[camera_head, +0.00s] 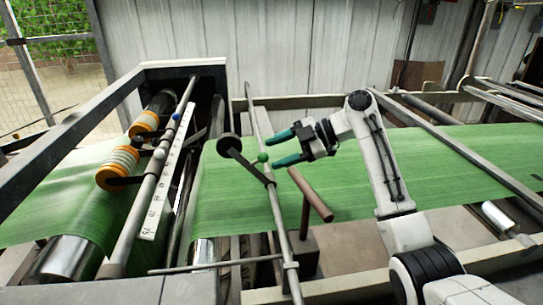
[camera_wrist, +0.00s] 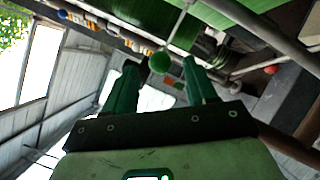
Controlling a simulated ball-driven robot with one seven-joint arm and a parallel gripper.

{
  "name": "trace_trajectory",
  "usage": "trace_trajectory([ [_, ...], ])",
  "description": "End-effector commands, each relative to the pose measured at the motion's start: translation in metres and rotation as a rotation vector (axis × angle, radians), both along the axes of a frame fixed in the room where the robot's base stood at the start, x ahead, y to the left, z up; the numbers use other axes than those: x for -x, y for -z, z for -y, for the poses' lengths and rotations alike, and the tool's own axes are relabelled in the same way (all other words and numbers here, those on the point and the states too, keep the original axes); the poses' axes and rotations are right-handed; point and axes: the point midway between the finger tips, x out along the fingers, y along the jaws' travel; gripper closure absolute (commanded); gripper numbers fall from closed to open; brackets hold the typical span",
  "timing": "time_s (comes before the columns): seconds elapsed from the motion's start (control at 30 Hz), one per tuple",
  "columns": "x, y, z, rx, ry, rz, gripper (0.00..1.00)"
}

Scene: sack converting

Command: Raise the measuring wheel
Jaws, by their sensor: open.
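The measuring wheel (camera_head: 229,145) is a dark disc on a dark arm (camera_head: 247,165) pivoted on a long slanting rod. It appears at or close above the green web (camera_head: 235,195); I cannot tell whether they touch. A small green ball knob (camera_head: 262,157) sits by the wheel's arm. My gripper (camera_head: 271,152) has two green fingers, open and empty, pointing left just right of the knob. In the wrist view the knob (camera_wrist: 159,62) lies between the fingertips, seemingly clear of both; its depth is hard to judge. The wheel cannot be made out clearly there.
A brown round bar (camera_head: 311,194) on a post stands just below and right of my gripper. Orange-and-white rollers (camera_head: 118,167), a white scale strip (camera_head: 163,187) and a dark frame (camera_head: 70,125) stand left. A corrugated wall (camera_head: 250,45) closes the back.

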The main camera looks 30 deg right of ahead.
Motion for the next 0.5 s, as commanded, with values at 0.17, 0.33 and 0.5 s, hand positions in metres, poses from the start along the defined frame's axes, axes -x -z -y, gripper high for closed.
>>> trace_trajectory([
  [0.17, 0.015, -0.015, 0.03, 0.0, 0.003, 0.003, 0.44],
  [0.33, 0.027, -0.027, 0.052, 0.001, 0.002, 0.002, 0.44],
  [0.5, 0.034, -0.033, 0.063, 0.0, 0.0, 0.0, 0.44],
])
